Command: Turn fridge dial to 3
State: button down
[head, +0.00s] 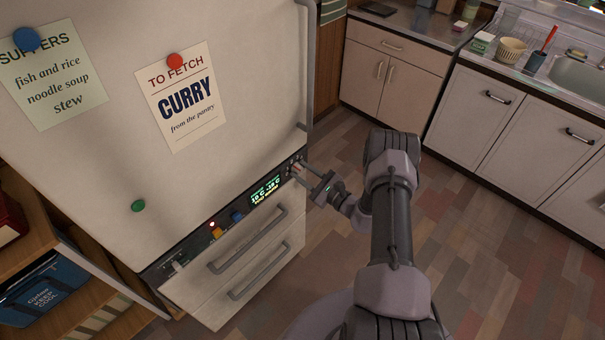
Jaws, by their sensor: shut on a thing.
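The fridge (110,150) stands at the left, with a dark control strip (190,250) running along its front above two drawers. A lit green display (265,190) sits on the strip; its digits are too small to read surely. My gripper (301,174) is at the right end of the strip, shut on the fridge dial (297,169). The fingers mostly cover the dial, and its number setting cannot be read. A blue knob (237,217) and an orange button (216,233) are farther left on the strip.
Two drawer handles (247,240) stick out below the strip. Notes and magnets are on the fridge door. A shelf with a blue box (42,288) stands at the lower left. Counters and a sink (582,75) are at the upper right. The floor (490,255) at right is clear.

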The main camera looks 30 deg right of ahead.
jog(key=m+b, duration=0.1)
jog(key=m, duration=0.4)
jog(key=shift+f+m, duration=0.1)
jog(key=shift+m, duration=0.2)
jog(key=m, duration=0.4)
jog(key=shift+m+b, duration=0.4)
jog(key=c, duration=1)
grip_release()
jog(key=shift+s, duration=0.1)
jog(key=p+v, duration=0.4)
jog(key=v, duration=1.3)
